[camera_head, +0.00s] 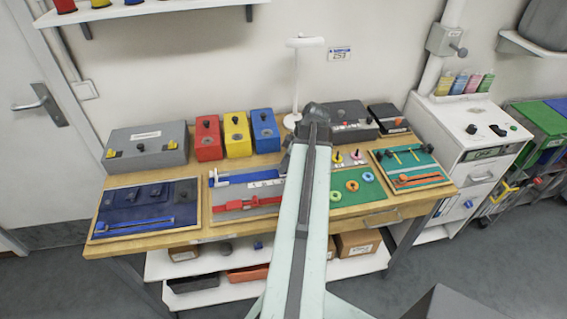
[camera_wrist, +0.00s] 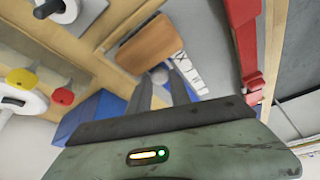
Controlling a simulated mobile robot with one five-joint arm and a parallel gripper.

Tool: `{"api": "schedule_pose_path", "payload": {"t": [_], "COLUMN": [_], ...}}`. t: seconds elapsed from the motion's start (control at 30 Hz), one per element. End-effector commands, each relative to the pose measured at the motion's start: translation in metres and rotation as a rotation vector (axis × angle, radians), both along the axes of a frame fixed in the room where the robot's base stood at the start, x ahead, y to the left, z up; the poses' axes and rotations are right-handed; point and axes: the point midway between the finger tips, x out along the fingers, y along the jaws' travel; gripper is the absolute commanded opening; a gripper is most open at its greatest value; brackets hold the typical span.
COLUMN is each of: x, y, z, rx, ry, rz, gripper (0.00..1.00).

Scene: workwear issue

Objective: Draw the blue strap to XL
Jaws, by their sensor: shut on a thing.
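The blue strap (camera_head: 262,175) lies along the upper part of a grey board (camera_head: 238,198), with a white piece (camera_head: 219,179) at its left end. Its right end goes out of sight behind my arm. A pale strip with size marks (camera_head: 258,184) runs below it and also shows in the wrist view (camera_wrist: 188,72). My gripper (camera_wrist: 161,78) is low over this board in the wrist view, its fingers close together on the strap's end. The grip itself is partly hidden, and I cannot read the size marks. In the head view my arm covers the fingers.
A red strap (camera_head: 240,205) lies along the same board's front. A dark blue board (camera_head: 145,212) is to the left; a green board with rings (camera_head: 372,190) is to the right. Red (camera_head: 207,139), yellow (camera_head: 236,137) and blue (camera_head: 265,134) boxes stand behind.

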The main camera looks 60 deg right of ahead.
Motion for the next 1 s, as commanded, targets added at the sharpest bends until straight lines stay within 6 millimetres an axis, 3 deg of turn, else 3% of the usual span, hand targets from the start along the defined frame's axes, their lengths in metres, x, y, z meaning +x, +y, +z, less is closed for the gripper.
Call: {"api": "schedule_pose_path", "payload": {"t": [0.03, 0.07, 0.13, 0.53, 1.0], "x": [0.000, 0.001, 0.003, 0.006, -0.019], "y": [0.000, 0.001, 0.002, 0.005, -0.005], "z": [0.000, 0.000, 0.000, 0.006, 0.074], "rx": [-0.002, -0.002, -0.002, -0.001, -0.001], "ry": [0.003, 0.003, 0.003, 0.002, 0.003], "rz": [0.002, 0.004, 0.007, 0.015, 0.014], "gripper": [0.00, 0.30, 0.46, 0.46, 0.46]}}
